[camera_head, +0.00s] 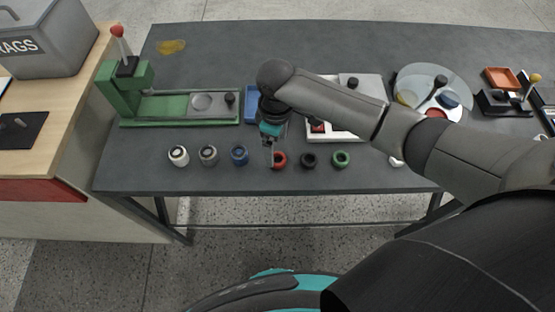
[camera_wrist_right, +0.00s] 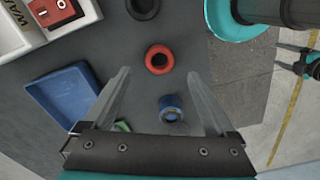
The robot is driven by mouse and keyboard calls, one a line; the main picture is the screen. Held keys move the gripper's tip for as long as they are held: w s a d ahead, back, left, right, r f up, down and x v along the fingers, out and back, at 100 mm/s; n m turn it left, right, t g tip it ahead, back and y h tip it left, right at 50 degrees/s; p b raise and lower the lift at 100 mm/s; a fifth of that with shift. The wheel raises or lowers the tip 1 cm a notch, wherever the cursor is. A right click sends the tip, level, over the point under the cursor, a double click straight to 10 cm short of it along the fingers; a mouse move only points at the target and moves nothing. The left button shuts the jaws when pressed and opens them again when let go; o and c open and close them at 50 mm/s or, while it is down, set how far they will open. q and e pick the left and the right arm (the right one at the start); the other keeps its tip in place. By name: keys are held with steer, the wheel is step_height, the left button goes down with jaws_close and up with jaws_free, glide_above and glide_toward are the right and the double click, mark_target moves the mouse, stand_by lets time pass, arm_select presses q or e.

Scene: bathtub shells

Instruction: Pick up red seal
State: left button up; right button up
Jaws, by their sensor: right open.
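The red seal (camera_head: 279,159), a small ring, lies on the dark table near its front edge. In the right wrist view the red seal (camera_wrist_right: 159,59) shows from above, its dark hole visible, just beyond the line between the fingertips. My right gripper (camera_head: 270,154) is at the red seal's left edge in the head view, pointing down and partly overlapping it. In the right wrist view the right gripper (camera_wrist_right: 158,73) is open, its two fingers spread wide and nothing between the tips. I cannot tell its exact height above the seal. My left gripper is not in view.
A blue ring (camera_head: 239,155) and a black ring (camera_head: 308,160) flank the seal; a green ring (camera_head: 341,159) lies further right. The table's front edge is close.

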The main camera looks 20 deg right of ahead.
mark_target(277, 158)
step_height(277, 158, down, 5)
steer(key=shift+d+f+b, duration=0.1)
steer(key=shift+f+b, duration=0.05)
steer(key=shift+b, duration=0.55)
steer(key=c, duration=1.4)
